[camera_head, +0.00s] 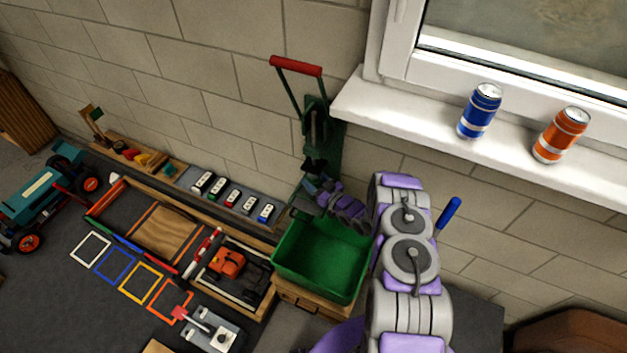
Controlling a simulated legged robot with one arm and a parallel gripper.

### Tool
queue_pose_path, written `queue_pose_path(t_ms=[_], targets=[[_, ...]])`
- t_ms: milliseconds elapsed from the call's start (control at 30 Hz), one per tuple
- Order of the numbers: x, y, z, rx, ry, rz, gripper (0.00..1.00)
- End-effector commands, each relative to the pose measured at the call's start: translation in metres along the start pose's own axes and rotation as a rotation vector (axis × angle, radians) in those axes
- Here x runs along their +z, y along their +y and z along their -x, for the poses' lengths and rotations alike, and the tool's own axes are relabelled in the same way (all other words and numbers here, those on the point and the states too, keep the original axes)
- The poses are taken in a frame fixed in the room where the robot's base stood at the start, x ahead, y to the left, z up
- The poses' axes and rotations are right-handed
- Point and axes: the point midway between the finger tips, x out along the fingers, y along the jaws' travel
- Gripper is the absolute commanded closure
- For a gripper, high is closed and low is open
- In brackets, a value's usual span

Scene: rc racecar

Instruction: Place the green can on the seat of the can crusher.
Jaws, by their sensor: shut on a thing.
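The can crusher (322,140) is a dark green frame on the wall left of the window sill. Its lever is raised, with a red handle (297,66) at the top. My purple and grey gripper (314,194) is at the crusher's lower end, just above the green bin. It is shut on what seems to be the green can. The can is hidden by the fingers and dark against the crusher, and I cannot tell whether it touches the seat.
A blue can (480,112) and an orange can (561,136) stand on the white sill (430,122). An open green bin (318,258) sits below my gripper. Small toy cars (233,197) line a shelf. A teal racecar (42,196) is far left.

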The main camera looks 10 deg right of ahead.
Motion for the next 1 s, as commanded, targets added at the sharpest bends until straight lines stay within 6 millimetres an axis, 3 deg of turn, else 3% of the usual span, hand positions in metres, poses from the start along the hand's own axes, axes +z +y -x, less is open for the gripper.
queue_pose_path(t_ms=[100, 133, 367, 733, 1000], targets=[[0.001, -0.001, 0.000, 0.000, -0.001, 0.000, 0.70], [0.000, -0.001, 0.000, 0.000, -0.001, 0.000, 0.40], [0.000, -0.002, -0.001, -0.001, -0.001, 0.002, 0.18], [-0.002, 0.000, 0.006, 0.001, -0.001, 0.000, 0.17], [-0.005, 0.000, 0.055, 0.004, -0.001, -0.003, 0.17]])
